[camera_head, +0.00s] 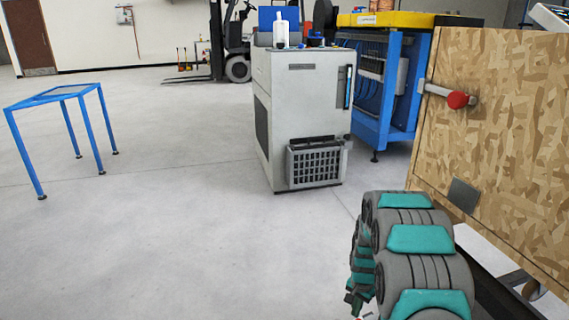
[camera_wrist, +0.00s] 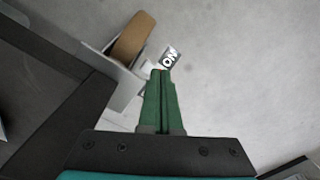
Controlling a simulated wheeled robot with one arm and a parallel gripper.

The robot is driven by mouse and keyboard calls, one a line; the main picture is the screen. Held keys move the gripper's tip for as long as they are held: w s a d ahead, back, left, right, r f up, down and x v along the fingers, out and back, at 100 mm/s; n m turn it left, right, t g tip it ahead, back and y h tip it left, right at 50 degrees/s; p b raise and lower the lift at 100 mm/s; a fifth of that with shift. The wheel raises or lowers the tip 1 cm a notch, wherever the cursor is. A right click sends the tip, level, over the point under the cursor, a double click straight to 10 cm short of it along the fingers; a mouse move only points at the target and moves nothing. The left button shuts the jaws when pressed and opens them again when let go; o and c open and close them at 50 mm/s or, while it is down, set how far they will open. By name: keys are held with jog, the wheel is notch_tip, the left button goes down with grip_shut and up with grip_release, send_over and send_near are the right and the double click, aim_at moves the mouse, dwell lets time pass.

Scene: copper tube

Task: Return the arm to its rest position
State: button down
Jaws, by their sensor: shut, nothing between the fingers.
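My gripper (camera_wrist: 162,74) shows in the wrist view as two green fingers pressed together, with nothing held between them. It points over the pale concrete floor, with a brown caster wheel beyond the fingertips. In the head view, my grey and teal arm hangs folded at the lower right, in front of the wooden panel. Part of my gripper (camera_head: 356,298) shows low beside the arm; its fingertips are hard to make out there. A short grey tube with a red end (camera_head: 457,100) sticks out from the wooden panel (camera_head: 510,150).
The brown caster wheel (camera_wrist: 131,40) and a dark frame lie close to my gripper. A grey cabinet (camera_head: 275,120) stands ahead, with a blue and yellow workbench (camera_head: 405,100) behind it. A blue table frame (camera_head: 65,92) stands left. The floor between is clear.

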jog(key=s+a+r+n+p, duration=0.1)
jog(key=s+a+r+n, duration=0.1)
jog(key=s+r, duration=0.45)
jog(key=s+a+r+n, duration=0.1)
jog(key=s+a+r, duration=0.25)
jog(key=r, duration=0.55)
jog(key=s+a+r+n+p, duration=0.1)
jog(key=s+a+r+n, duration=0.1)
jog(key=s+r, duration=0.45)
jog(key=s+a+r+n, duration=0.1)
jog(key=s+r, duration=0.3)
jog(key=s, duration=0.3)
jog(key=s+a+r+n+g+p, duration=0.1)
jog(key=s+r, duration=0.3)
jog(key=s, duration=0.4)
jog(key=s+a+r+n+p, duration=0.1)
jog(key=s+a+r+n, duration=0.1)
jog(key=s+r, duration=0.2)
jog(key=s, duration=0.3)
jog(key=shift+s+r+n+g, duration=0.15)
jog(key=shift+n+g, duration=0.15)
jog(key=shift+g, duration=0.1)
jog(key=shift+d, duration=0.1)
